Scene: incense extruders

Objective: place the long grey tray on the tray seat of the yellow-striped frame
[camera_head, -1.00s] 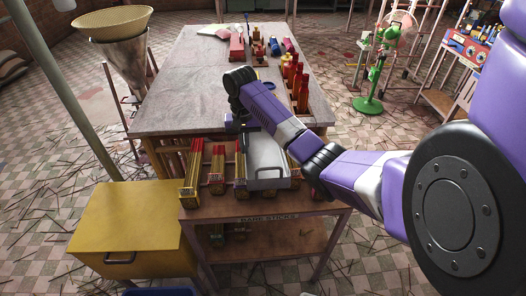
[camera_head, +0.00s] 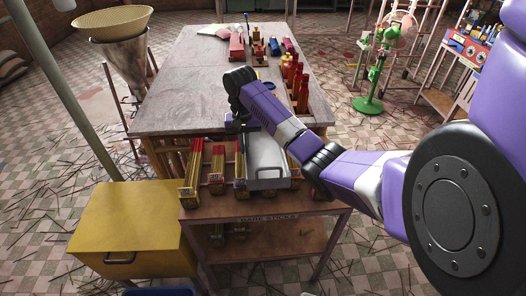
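The long grey tray (camera_head: 267,182) lies among the stick bundles on the low stand labelled "BARE STICKS", its near end with a handle facing me. My arm reaches in from the right across the tray's far part. My gripper (camera_head: 236,127) points down at the tray's far left end, near the table's front edge. The fingers are small and dark there, so I cannot tell whether they touch or hold the tray. I cannot make out the yellow-striped frame or its tray seat in this view.
A yellow cabinet (camera_head: 125,215) stands at left, a green fan (camera_head: 368,104) at right.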

